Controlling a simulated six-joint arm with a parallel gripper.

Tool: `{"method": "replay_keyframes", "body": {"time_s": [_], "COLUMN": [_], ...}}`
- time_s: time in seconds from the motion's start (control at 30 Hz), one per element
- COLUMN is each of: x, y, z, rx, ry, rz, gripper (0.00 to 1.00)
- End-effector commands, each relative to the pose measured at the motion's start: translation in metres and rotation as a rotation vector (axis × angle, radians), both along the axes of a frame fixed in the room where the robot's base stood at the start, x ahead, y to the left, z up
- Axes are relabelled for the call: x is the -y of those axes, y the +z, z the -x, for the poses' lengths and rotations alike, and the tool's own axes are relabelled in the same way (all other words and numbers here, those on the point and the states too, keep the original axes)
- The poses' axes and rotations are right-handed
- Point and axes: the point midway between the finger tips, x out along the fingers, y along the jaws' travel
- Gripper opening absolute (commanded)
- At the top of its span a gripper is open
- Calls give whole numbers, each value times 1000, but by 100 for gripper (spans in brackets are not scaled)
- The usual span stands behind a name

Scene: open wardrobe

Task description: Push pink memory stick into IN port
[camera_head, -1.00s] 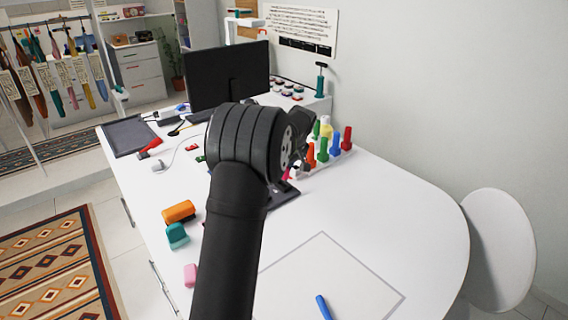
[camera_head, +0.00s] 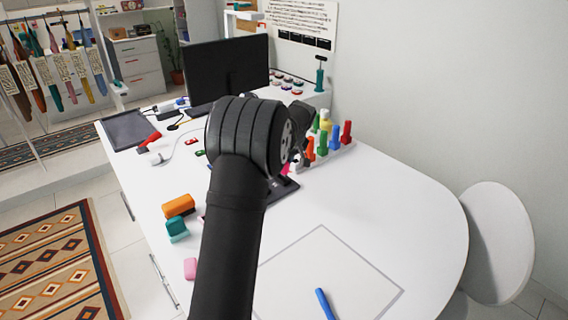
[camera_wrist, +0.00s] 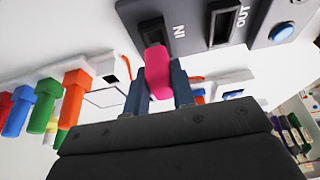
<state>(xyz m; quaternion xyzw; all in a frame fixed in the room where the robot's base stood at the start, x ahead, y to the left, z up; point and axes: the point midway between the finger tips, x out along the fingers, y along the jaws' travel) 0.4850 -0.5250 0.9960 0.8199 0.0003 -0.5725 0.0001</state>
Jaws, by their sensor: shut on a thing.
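The pink memory stick (camera_wrist: 158,72) is between the two fingers of my gripper (camera_wrist: 160,92) in the wrist view, which is shut on it. The stick's far end lies at the lower edge of the IN port (camera_wrist: 153,32) on a grey panel; I cannot tell whether it has entered the slot. The OUT port (camera_wrist: 222,25) is to the right of IN, and a blue button (camera_wrist: 281,33) is further right. In the head view my arm hides most of the gripper and panel; a bit of pink stick (camera_head: 285,170) shows beside the wrist.
Coloured pegs stand in a white rack (camera_head: 325,157) just right of my wrist. A black monitor (camera_head: 228,75) stands behind. Orange (camera_head: 179,205) and teal (camera_head: 177,229) blocks lie left of my arm. The right side of the white table (camera_head: 410,210) is clear.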

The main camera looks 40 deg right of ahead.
Motion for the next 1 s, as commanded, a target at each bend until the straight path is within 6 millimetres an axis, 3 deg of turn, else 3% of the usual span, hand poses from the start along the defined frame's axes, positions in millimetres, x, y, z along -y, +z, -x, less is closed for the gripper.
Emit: {"method": "replay_keyframes", "body": {"time_s": [1.0], "x": [0], "y": [-11], "z": [0], "rx": [0], "ry": [0], "rz": [0], "gripper": [0]}}
